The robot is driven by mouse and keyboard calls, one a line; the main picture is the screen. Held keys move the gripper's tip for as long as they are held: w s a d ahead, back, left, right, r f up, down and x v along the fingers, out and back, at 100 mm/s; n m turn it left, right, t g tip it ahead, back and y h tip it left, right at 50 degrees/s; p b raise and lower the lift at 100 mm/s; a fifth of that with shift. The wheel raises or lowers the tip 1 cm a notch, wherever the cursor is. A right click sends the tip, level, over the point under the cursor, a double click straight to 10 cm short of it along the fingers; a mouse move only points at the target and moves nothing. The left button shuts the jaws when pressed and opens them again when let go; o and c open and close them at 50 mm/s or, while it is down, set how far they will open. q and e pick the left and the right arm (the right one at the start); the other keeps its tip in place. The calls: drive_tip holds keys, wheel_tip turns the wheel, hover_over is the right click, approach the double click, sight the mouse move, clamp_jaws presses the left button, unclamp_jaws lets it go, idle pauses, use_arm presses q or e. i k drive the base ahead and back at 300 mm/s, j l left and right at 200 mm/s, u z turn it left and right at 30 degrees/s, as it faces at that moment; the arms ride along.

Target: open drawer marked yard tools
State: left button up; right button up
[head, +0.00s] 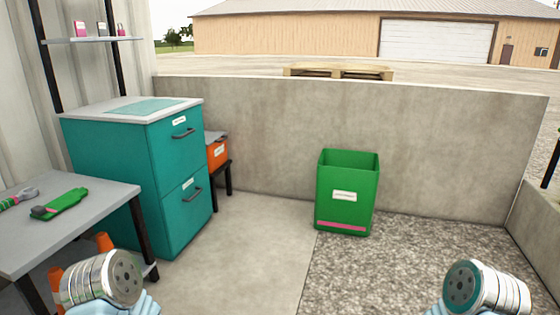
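A teal cabinet (105,160) with a pale top stands at the left, its front facing right. It has an upper drawer (178,150) and a lower drawer (190,212), each with a dark bar handle and a white label. Both drawers are shut. The label writing is too small to read, so I cannot tell which one is marked yard tools. Silver and pale blue parts of my arms show at the lower left and lower right edges. Neither gripper's fingers are in view.
A grey table (75,215) with a green tool (60,204) stands in front of the cabinet. An orange bin (217,153) on a dark stand is behind it. A green bin (346,195) stands by the concrete wall (270,130). The floor right of the cabinet is clear.

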sight(184, 209)
drive_tip(key=i+l, duration=0.1)
drive_tip(key=i, duration=0.95)
drive_tip(key=i+l, duration=0.15)
drive_tip(key=i, duration=0.85)
drive_tip(key=i+l+u, duration=0.1)
drive_tip(key=i+u, duration=0.2)
drive_tip(key=i, duration=0.15)
drive_tip(key=i+l+u, duration=0.6)
drive_tip(key=i, duration=0.2)
